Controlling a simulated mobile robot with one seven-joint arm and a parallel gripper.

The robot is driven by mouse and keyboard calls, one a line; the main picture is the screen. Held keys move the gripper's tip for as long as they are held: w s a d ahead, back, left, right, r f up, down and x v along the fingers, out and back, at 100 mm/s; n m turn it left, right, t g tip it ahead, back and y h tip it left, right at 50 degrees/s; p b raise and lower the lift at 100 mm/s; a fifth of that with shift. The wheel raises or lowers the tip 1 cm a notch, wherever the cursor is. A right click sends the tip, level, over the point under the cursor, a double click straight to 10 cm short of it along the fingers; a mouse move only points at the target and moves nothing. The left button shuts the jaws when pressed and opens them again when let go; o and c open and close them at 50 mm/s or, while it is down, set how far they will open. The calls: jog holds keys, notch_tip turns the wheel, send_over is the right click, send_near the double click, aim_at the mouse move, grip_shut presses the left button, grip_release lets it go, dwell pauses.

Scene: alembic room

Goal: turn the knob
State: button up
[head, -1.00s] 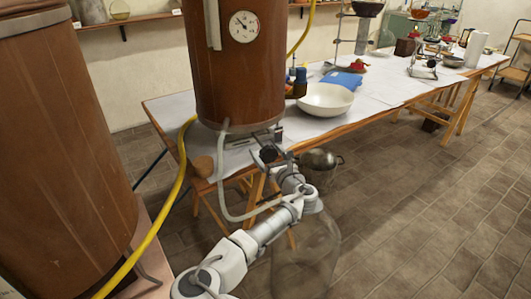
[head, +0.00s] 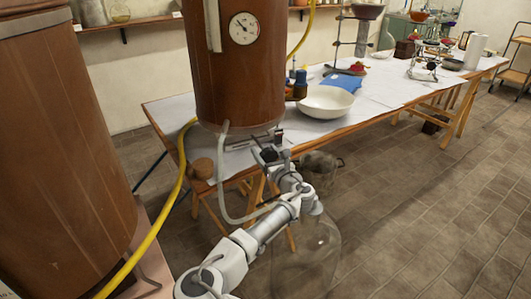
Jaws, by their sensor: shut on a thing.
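A small black knob (head: 269,154) sits below the copper-brown vessel (head: 240,70), near the table's front edge. My gripper (head: 272,160) is at the knob with its fingers shut on it. The gripper is small in this view and my arm comes up from the bottom of the picture, so the exact grip is partly hidden. A pale hose (head: 222,185) hangs from the vessel's underside and loops down toward my arm. A round gauge (head: 244,28) is on the vessel's front.
A second large brown vessel (head: 65,150) stands close at the left, with a yellow hose (head: 150,245) beside it. A clear glass vessel (head: 310,255) is below my arm. A white bowl (head: 326,102) stands on the table. The floor at right is clear.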

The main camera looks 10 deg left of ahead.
jog(key=shift+m, duration=0.4)
